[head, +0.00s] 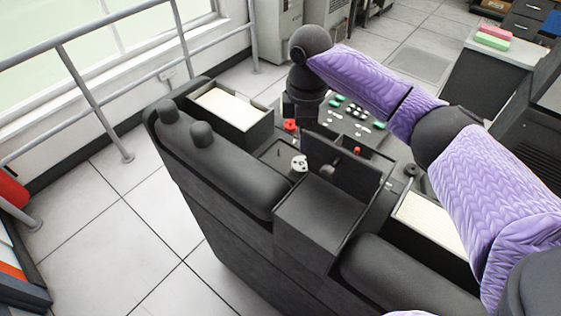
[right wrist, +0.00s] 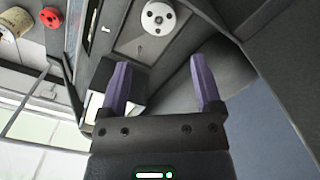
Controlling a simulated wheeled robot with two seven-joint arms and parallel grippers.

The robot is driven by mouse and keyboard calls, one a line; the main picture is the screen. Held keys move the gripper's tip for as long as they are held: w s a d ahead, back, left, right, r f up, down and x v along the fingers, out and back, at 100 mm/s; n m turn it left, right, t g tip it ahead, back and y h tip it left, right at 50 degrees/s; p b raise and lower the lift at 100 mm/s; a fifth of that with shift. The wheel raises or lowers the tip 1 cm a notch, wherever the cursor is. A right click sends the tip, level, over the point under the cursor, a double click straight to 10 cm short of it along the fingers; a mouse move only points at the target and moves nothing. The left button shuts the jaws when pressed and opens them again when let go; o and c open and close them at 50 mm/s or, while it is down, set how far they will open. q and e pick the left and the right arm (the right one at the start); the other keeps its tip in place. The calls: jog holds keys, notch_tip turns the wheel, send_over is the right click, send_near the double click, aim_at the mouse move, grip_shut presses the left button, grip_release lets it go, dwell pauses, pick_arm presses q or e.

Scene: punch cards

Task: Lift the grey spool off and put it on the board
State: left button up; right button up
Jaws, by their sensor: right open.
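A pale grey-white spool (head: 299,163) with dark holes sits on the dark machine deck, left of an upright black panel. It also shows in the right wrist view (right wrist: 158,18), beyond my fingertips. My right gripper (right wrist: 160,62) is open, with its two purple fingers apart and nothing between them. It is above the deck and apart from the spool; in the head view its fingers are hidden or too dark to make out. A red spool (right wrist: 50,18) shows at the upper left of the right wrist view. I cannot tell which surface is the board. My left gripper is not in view.
Trays with pale cards (head: 232,105) stand left and right of the deck. A control panel (head: 345,120) with green and white parts lies behind. Thick black padded rims and two round knobs (head: 202,134) border the near side. Tiled floor is clear at left.

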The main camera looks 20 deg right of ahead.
aim_at(300, 162)
jog(key=shift+w+a+f, duration=0.25)
jog(key=shift+a, duration=0.25)
jog(key=f+b, duration=0.1)
jog(key=f, duration=0.2)
jog(key=f+b, duration=0.1)
jog(key=f, duration=0.2)
jog(key=d+f+b, duration=0.1)
jog(key=f, duration=0.2)
jog(key=shift+s+f, duration=0.15)
jog(key=shift+f, duration=0.05)
jog(key=shift+r, duration=0.1)
jog(key=c, duration=1)
notch_tip(300, 162, up, 14)
jog(key=p, duration=0.8)
